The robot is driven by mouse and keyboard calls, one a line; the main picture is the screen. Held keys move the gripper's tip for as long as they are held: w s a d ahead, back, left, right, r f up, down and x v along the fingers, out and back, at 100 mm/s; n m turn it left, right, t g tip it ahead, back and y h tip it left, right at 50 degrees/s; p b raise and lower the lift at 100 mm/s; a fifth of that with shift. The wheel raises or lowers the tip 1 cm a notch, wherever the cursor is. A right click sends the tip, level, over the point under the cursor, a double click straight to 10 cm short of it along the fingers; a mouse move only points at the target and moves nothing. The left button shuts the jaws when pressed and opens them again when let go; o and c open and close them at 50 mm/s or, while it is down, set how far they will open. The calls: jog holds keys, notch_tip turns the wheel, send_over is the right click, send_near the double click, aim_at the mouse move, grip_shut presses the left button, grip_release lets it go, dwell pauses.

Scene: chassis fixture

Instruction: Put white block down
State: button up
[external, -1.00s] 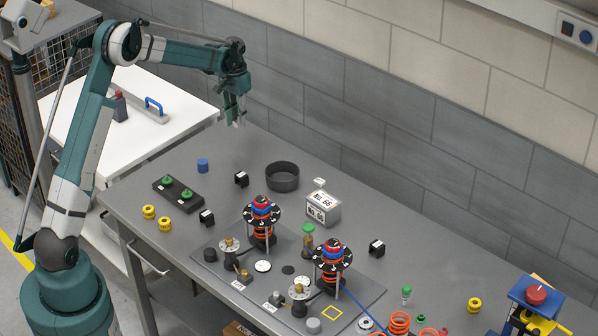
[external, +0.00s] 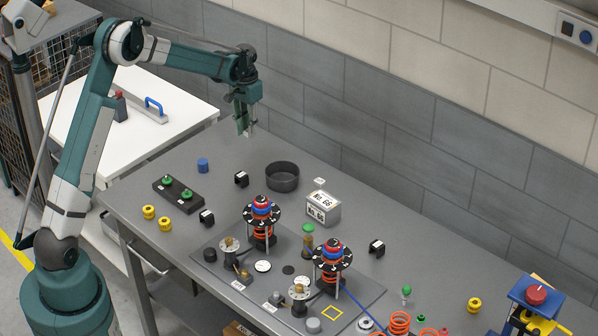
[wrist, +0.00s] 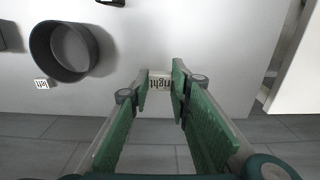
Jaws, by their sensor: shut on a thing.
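My gripper (external: 246,127) is above the far left end of the grey table, near the wall, with its fingers pointing down. In the wrist view its green fingers (wrist: 161,88) are shut on a small white block (wrist: 161,82). The block's face carries dark lettering that looks like "right", seen upside down. In the external view only a pale bit of the block (external: 251,128) shows at the fingertips. The block is held in the air, apart from the table. The fingers hide its sides.
A labelled grey box (external: 323,207), black clips and a blue cylinder (external: 203,165) stand nearby. The table below the gripper is clear.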

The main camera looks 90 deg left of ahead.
send_over(258, 170)
jog(key=shift+a, duration=0.1)
dwell(0.4)
jog(key=shift+f, duration=3.1)
jog(key=shift+f, duration=1.85)
jog(key=shift+f, duration=0.2)
jog(key=o, duration=0.7)
jog(key=shift+o, duration=0.2)
